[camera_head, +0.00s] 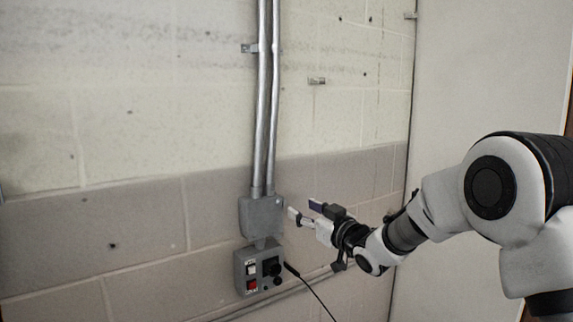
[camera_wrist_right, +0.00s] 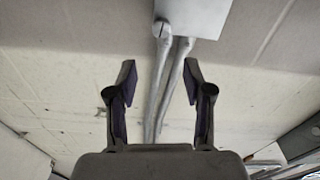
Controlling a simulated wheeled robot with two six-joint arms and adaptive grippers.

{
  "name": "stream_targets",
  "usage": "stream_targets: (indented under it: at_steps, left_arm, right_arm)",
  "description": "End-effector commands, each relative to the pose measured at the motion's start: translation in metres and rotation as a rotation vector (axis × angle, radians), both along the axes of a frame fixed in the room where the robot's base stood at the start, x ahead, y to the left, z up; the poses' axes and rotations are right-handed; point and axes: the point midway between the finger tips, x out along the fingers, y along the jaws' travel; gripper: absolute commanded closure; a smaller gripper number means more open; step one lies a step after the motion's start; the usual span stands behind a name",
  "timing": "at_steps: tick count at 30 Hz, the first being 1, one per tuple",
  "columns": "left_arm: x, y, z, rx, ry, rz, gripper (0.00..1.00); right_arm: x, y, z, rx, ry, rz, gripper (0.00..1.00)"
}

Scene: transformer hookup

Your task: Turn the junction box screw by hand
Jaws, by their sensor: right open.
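The grey junction box (camera_head: 262,220) is fixed to the wall at the foot of two metal conduits. It also shows in the right wrist view, at the top (camera_wrist_right: 196,16). A round piece with a dark slot, which looks like the screw head (camera_wrist_right: 163,28), sits at the box's corner there. I cannot make the screw out clearly in the head view. My right gripper (camera_head: 302,209) is open and empty, just right of the box and apart from it. In the wrist view, its spread fingers (camera_wrist_right: 160,75) point toward the box and screw. My left gripper is not in view.
Two vertical conduits (camera_head: 264,100) run up the wall above the box. A control box (camera_head: 259,270) with a red switch and black knobs hangs below, with a black cable (camera_head: 312,292) leading right. The block wall to the left is clear.

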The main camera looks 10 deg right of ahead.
Motion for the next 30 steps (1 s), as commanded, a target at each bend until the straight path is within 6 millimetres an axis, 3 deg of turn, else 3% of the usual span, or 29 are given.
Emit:
stream_targets:
  at_steps: [1, 2, 8, 18, 27, 28, 30]
  left_arm:
    - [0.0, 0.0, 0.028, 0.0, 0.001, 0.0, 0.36]
    - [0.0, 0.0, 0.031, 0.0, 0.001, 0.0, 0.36]
    - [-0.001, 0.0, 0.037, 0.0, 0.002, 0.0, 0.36]
    - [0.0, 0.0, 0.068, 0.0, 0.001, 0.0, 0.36]
    - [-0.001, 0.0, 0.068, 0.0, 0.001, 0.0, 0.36]
    - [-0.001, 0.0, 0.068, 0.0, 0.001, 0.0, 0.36]
    - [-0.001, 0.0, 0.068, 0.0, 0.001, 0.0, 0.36]
  right_arm:
    - [0.002, 0.001, 0.01, -0.004, 0.027, 0.002, 0.49]
    - [0.003, 0.001, 0.006, -0.005, 0.038, 0.002, 0.49]
    - [0.013, 0.005, -0.007, -0.009, 0.057, 0.003, 0.49]
    - [0.069, 0.028, -0.006, -0.01, 0.055, 0.003, 0.49]
    - [0.076, 0.031, -0.009, -0.01, 0.055, 0.002, 0.49]
    - [0.076, 0.031, -0.009, -0.01, 0.055, 0.002, 0.52]
    - [0.076, 0.031, -0.009, -0.009, 0.054, 0.002, 0.77]
